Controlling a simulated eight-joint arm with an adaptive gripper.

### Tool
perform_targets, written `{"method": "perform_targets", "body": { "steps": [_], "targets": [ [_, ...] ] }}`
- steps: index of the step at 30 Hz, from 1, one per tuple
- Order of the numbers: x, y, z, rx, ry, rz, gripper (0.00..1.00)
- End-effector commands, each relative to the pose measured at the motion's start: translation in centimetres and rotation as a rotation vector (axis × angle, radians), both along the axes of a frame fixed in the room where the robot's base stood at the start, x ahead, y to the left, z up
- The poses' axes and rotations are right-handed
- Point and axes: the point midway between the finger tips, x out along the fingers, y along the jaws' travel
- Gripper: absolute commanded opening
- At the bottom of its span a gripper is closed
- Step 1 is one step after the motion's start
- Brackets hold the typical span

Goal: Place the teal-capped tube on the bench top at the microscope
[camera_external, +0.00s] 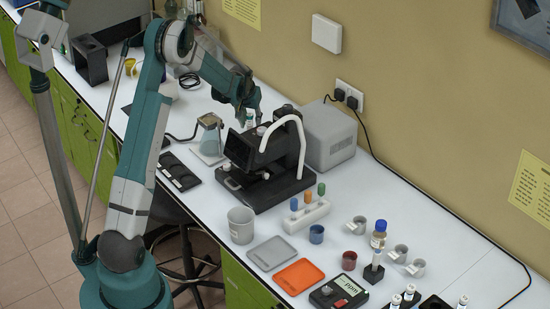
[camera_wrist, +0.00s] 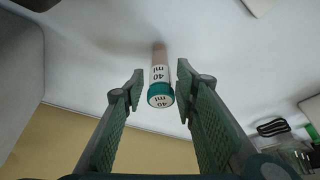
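The teal-capped tube (camera_wrist: 160,77) stands on the white bench top in the wrist view, its teal cap towards the camera and "40 ml" marked on it. My gripper (camera_wrist: 160,68) is open, with one finger on each side of the tube and a visible gap at both sides. In the external view my gripper (camera_external: 249,110) is low behind the black microscope (camera_external: 265,180) with its white curved arm. Only a small part of the tube (camera_external: 249,121) shows there, below the fingers; its lower end is hidden by the microscope.
A grey box (camera_external: 327,137) stands right of the microscope, against the wall. A white rack (camera_external: 306,214) with coloured-capped tubes, a grey beaker (camera_external: 241,225) and trays stand in front. The bench right of the grey box is clear.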

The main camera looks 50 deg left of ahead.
Motion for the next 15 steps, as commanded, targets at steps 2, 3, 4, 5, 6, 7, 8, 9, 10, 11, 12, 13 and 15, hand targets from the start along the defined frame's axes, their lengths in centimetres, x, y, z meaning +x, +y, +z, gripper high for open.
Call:
{"method": "perform_targets", "body": {
  "steps": [2,3,4,5,6,7,8,9,10,11,12,13,15],
  "targets": [
    [-0.4,-0.3,1.0,0.000,0.000,0.000,0.29],
    [-0.5,-0.4,1.4,0.000,0.000,0.000,0.29],
    [-0.6,-0.5,1.8,0.000,0.000,0.000,0.29],
    [-0.7,-0.6,2.1,0.000,0.000,0.000,0.29],
    [-0.9,-0.7,2.6,0.000,0.000,0.000,0.29],
    [-1.0,-0.8,2.9,0.000,0.000,0.000,0.29],
    [-1.1,-0.9,3.3,0.000,0.000,0.000,0.29],
    [-1.3,-1.0,3.8,0.000,0.000,0.000,0.29],
    [-1.4,-1.1,4.1,0.000,0.000,0.000,0.29],
    [-1.5,-1.2,4.5,0.000,0.000,0.000,0.29],
    [-1.7,-1.3,4.9,0.000,0.000,0.000,0.29],
    [-1.8,-1.4,5.2,0.000,0.000,0.000,0.29],
    [-2.0,-1.6,6.0,0.000,0.000,0.000,0.29]
  ]
}}
